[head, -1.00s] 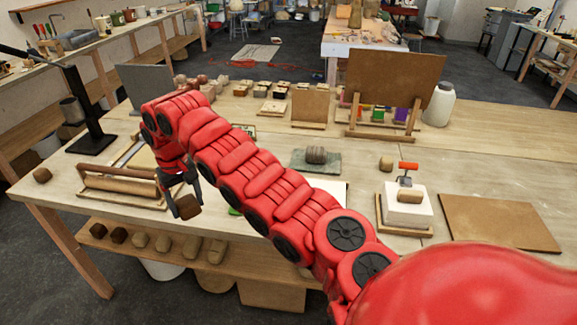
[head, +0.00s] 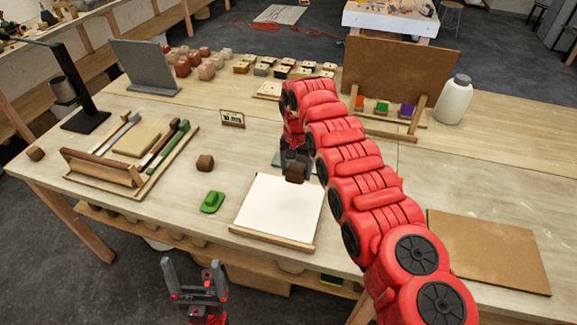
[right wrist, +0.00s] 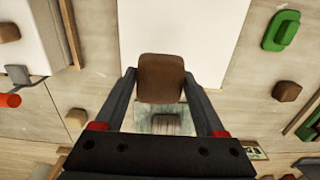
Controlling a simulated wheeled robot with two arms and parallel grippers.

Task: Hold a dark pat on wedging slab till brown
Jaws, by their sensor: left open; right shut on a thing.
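My right gripper (head: 296,164) is shut on a brown pat (head: 296,174), a rounded block. In the right wrist view the pat (right wrist: 160,78) sits between both fingers and overlaps the edge of a white slab (right wrist: 185,25). In the head view this white slab (head: 275,207) has a wooden strip along its front; the pat is at its far edge. I cannot tell whether they touch. A second dark pat (head: 205,162) lies on the table to the left. My left gripper (head: 193,268) is open and empty, low in front of the table.
A green tool (head: 212,202) lies left of the slab. A tray with a rolling pin (head: 102,168) stands farther left. A ridged grey lump (right wrist: 166,123) rests on a mat behind the slab. A brown board (head: 487,250) lies at right; my arm hides part of the table.

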